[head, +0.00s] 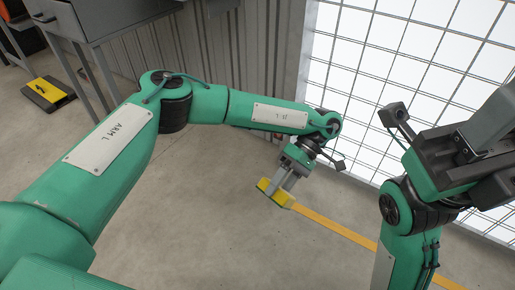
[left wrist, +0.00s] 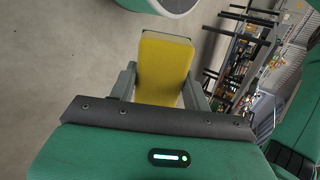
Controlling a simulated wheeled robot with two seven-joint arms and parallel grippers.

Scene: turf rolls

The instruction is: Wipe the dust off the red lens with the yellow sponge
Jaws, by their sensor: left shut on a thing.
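My left gripper (head: 277,186) is shut on the yellow sponge (head: 285,201) and holds it pointing downward, with the concrete floor behind it. In the left wrist view the sponge (left wrist: 163,68) sits between the two grey fingers and sticks out past them, with a darker edge at its far end. I cannot make out the red lens in either view. My right arm stands at the right of the head view, its dark wrist parts (head: 470,150) cut by the frame edge. I cannot tell whether its jaws are open or shut.
A bright gridded window wall (head: 355,60) stands beyond the arms, next to a grey corrugated panel (head: 270,50). A grey cabinet (head: 90,15) is at the upper left, with a yellow and black object (head: 48,93) on the floor. A yellow line (head: 335,228) crosses open floor.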

